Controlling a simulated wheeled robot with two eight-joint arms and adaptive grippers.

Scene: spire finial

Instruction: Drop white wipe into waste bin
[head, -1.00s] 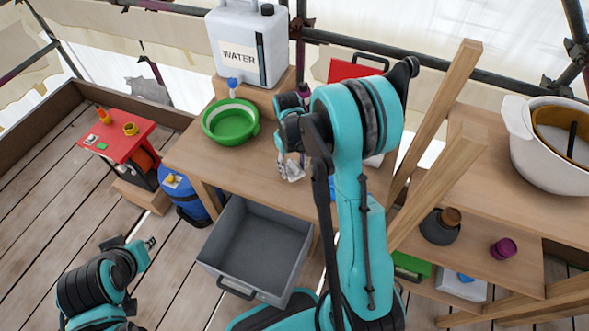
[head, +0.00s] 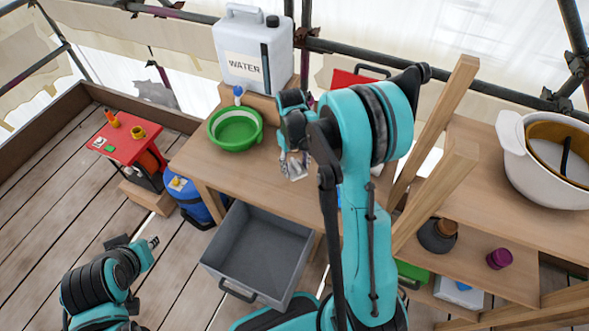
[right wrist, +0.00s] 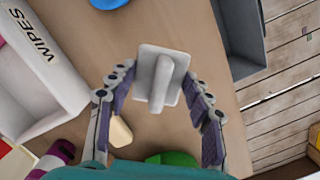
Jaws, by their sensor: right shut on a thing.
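The white wipe (right wrist: 172,72) shows in the right wrist view as a pale flat square with a raised ridge, between my right fingers. My right gripper (right wrist: 158,90) is shut on it. In the head view, the right gripper (head: 293,165) is over the wooden bench, right of the green bowl, with the wipe (head: 298,175) at its tips; any gap to the bench is hard to judge. A grey open bin (head: 228,269) stands below the bench front and looks empty. My left gripper (head: 150,243) is low at the left, away from everything; its jaws are too small to read.
The green bowl (head: 235,128) and water canister (head: 252,48) are at the back of the bench. A box marked WIPES (right wrist: 40,60) and a beige block (right wrist: 120,131) lie near the right gripper. Wooden posts (head: 434,195) rise to the right.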

